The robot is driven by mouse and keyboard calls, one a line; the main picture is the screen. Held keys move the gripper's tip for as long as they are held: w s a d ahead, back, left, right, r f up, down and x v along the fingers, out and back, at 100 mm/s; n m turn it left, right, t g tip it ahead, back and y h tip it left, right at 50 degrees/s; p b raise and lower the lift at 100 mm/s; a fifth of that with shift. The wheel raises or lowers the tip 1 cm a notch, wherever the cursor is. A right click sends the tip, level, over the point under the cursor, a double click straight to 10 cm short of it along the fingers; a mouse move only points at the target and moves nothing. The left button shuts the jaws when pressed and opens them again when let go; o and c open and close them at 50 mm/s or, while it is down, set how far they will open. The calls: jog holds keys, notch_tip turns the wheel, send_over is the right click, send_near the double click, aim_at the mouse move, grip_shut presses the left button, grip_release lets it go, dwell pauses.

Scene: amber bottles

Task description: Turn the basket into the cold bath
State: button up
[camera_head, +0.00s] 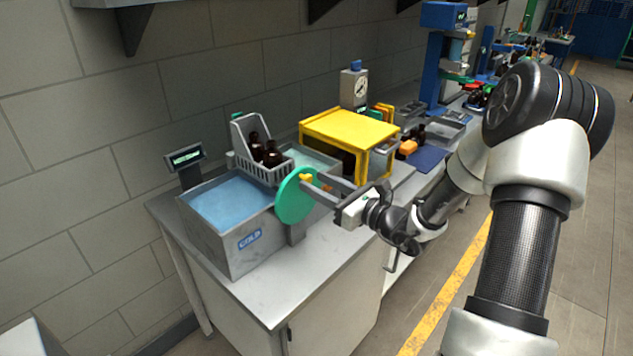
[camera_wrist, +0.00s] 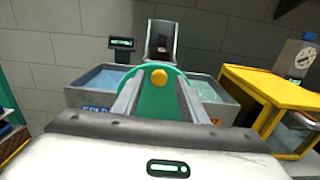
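The grey slotted basket (camera_head: 264,174) holds dark amber bottles (camera_head: 270,156) and sits raised between two baths. It also shows in the wrist view (camera_wrist: 151,40), behind the wheel. The cold bath (camera_head: 214,241), labelled COLD, holds blue water on the left. A green wheel (camera_head: 291,205) with a yellow knob (camera_head: 306,178) stands at the baths' front. My gripper (camera_head: 318,184) reaches toward the knob from the right. In the wrist view, its fingers (camera_wrist: 158,88) are apart, one on each side of the knob (camera_wrist: 158,77), with gaps visible. Finger contact with the knob is not clear.
The second bath (camera_wrist: 207,91) with paler water lies right of the basket. A yellow frame (camera_head: 350,129) stands beside it, close behind my gripper. A small display (camera_head: 187,157) stands at the cold bath's back left. The front counter (camera_head: 277,291) is clear.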

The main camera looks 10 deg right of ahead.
jog(key=shift+w+a, duration=0.3)
jog(key=shift+w, duration=0.05)
grip_shut()
